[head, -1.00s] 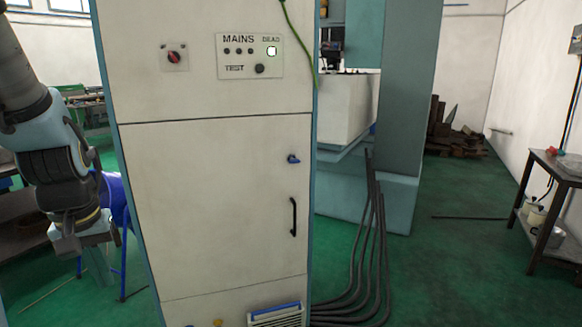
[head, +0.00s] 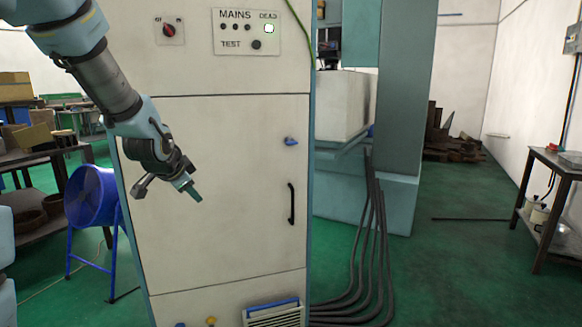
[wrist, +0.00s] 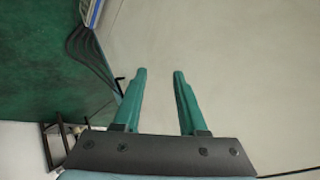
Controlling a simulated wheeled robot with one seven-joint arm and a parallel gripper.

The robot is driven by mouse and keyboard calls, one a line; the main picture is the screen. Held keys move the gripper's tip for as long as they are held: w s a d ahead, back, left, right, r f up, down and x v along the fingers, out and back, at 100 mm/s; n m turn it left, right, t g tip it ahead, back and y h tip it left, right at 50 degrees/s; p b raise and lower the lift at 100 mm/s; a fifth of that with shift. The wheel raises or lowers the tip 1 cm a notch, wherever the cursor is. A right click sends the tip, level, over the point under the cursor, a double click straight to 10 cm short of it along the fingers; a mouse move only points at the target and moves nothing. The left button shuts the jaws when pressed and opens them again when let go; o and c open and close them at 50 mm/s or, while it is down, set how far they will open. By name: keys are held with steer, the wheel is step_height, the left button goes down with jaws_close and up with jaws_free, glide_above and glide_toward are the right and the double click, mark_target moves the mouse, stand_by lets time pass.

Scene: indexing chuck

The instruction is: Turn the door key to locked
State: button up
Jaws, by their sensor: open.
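The door key is a small blue piece (head: 290,141) on the right side of the cream cabinet door (head: 220,220), above the black handle (head: 291,204). It looks roughly level, but is too small to read its setting. My gripper (head: 196,192) is in front of the left-middle of the door, left of the key and lower than it in the head view. In the wrist view its two green fingers (wrist: 159,74) stand apart with nothing between them. I cannot make out the key in the wrist view.
Above the door are a red rotary switch (head: 169,30) and a MAINS panel (head: 246,32) with a lit DEAD lamp. Dark cables (head: 372,240) run down right of the cabinet. A blue drum fan (head: 91,197) stands at left. Green floor is open to the right.

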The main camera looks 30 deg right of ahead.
steer(key=w+d+m+t+h+b, duration=0.1)
steer(key=w+d+m+h+b, duration=0.15)
steer(key=d, duration=0.45)
steer(key=w+d+m+h+b, duration=0.1)
steer(key=d+m+h+b, duration=0.1)
steer(key=d+m, duration=0.35)
steer(key=m+h+b, duration=0.5)
steer(key=m+h, duration=0.1)
glide_toward(291, 142)
steer(key=shift+t, duration=0.3)
steer(key=x, duration=0.6)
steer(key=p+x, duration=0.1)
steer(key=x, duration=0.3)
steer(key=shift+d+f, duration=0.1)
steer(key=shift+f, duration=0.25)
jaws_close()
